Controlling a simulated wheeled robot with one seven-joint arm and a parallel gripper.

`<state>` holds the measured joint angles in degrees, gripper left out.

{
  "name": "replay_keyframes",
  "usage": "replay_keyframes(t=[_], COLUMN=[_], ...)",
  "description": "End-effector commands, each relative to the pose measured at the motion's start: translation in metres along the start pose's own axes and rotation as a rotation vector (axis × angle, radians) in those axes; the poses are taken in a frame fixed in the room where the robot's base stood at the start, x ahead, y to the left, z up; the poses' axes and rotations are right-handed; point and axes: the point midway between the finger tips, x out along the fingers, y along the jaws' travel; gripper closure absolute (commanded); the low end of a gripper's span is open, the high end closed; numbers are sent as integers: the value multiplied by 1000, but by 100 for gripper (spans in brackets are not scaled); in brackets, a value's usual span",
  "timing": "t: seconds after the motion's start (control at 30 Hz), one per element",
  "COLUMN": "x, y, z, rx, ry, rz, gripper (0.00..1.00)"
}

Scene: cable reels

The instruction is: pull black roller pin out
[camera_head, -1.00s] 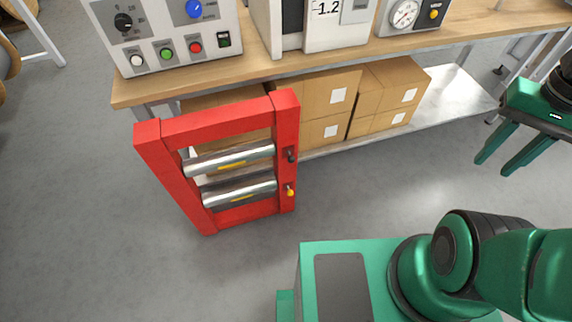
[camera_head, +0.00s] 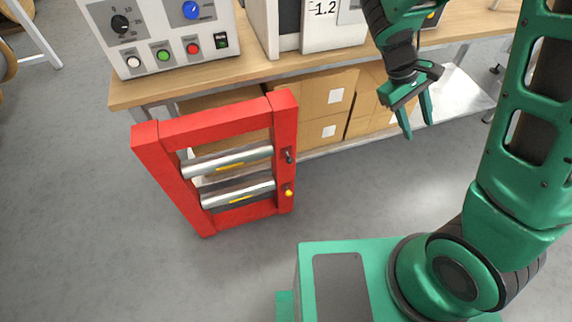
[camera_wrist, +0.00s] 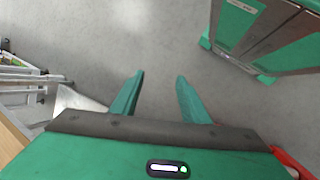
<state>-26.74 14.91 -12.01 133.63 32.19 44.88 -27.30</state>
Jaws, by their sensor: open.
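The black roller pin (camera_head: 289,157) is a small dark knob on the right post of the red roller frame (camera_head: 214,123), beside the upper silver roller (camera_head: 228,161). A yellow pin (camera_head: 289,192) sits lower on the same post, beside the lower silver roller (camera_head: 238,194). My gripper (camera_head: 418,130) is open and empty, up and to the right of the frame, in front of the workbench, apart from the pin. In the wrist view its two green fingers (camera_wrist: 160,95) are spread over bare floor. The pin does not show in the wrist view.
A wooden workbench (camera_head: 180,85) with control boxes (camera_head: 160,35) stands behind the frame. Cardboard boxes (camera_head: 325,100) sit on its lower shelf. Grey floor (camera_head: 350,190) lies clear between the frame and my gripper.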

Motion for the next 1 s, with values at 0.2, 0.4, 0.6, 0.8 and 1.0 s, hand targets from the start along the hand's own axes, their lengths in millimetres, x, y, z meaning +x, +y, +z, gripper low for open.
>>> replay_keyframes(t=[0.2, 0.4, 0.6, 0.8, 1.0], x=[7, 14, 23, 35, 51], y=[-46, -97, -156, -220, -286], z=[-64, -112, -150, -178, -194], rx=[-280, -527, -768, -1000, -1214], ry=[-29, -53, -80, -112, -156], rz=[211, 419, 647, 896, 1168], gripper=[58, 58, 58, 58, 58])
